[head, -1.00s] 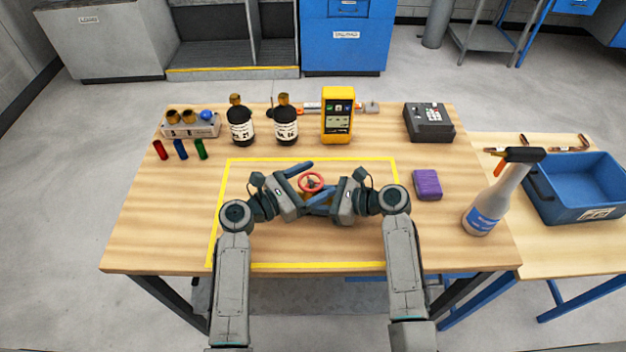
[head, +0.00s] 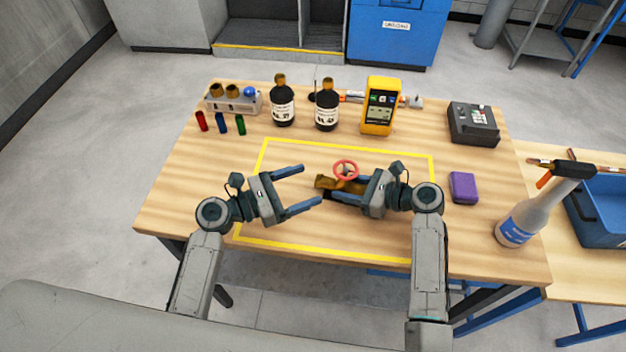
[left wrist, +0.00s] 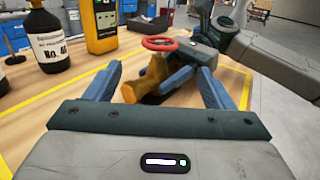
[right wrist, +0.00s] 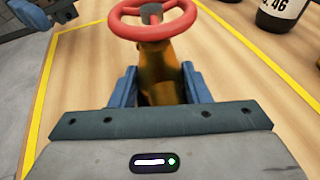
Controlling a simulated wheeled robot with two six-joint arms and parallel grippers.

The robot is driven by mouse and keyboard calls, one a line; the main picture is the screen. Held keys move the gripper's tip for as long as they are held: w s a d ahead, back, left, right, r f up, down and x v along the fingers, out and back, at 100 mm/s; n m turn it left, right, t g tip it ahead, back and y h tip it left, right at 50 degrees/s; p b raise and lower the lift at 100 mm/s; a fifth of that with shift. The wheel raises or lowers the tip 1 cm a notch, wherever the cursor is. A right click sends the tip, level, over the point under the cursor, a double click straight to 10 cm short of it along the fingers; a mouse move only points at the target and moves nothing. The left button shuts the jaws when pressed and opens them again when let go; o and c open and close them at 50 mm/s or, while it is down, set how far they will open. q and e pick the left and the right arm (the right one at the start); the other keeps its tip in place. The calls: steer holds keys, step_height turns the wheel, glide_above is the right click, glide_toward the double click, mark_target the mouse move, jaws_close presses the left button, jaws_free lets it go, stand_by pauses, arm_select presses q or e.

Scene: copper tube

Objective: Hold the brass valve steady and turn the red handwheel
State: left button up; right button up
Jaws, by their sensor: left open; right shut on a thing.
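The brass valve (head: 327,183) lies inside the yellow outline on the table. Its body also shows in the left wrist view (left wrist: 150,80) and the right wrist view (right wrist: 160,75). My right gripper (head: 343,192) is shut on the valve body from the right, below the handwheel. My left gripper (head: 311,186) is open and empty, left of the valve, its fingers spread and pointing toward it, apart from it.
Two dark bottles (head: 283,106) and a yellow meter (head: 380,108) stand behind the outline. A purple block (head: 463,187) and a spray bottle (head: 522,215) are at the right. The table inside the outline, left of the valve, is mostly clear.

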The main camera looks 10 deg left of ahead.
mark_target(347, 168)
stand_by(0.3)
arm_select(q)
steer(key=shift+w+a+f+m+g+h, duration=0.1)
steer(key=shift+w+f+m+g+h, duration=0.1)
steer(key=shift+w+m+g+h, duration=0.4)
steer(key=w+m+g, duration=0.1)
steer(key=g, duration=0.1)
steer(key=w+a+m+g, duration=0.1)
steer(key=shift+w+f+g+h, duration=0.1)
steer(key=shift+g+h, duration=0.3)
steer(key=shift+w+a+m+g+h, duration=0.35)
steer(key=shift+m+g, duration=0.25)
steer(key=shift+g, duration=0.1)
steer(key=d, duration=0.4)
steer(key=w+d, duration=0.1)
steer(key=d, duration=0.2)
steer(key=w+d, duration=0.1)
steer(key=d, duration=0.3)
steer(key=shift+d+r, duration=0.2)
steer(key=shift+d, duration=0.1)
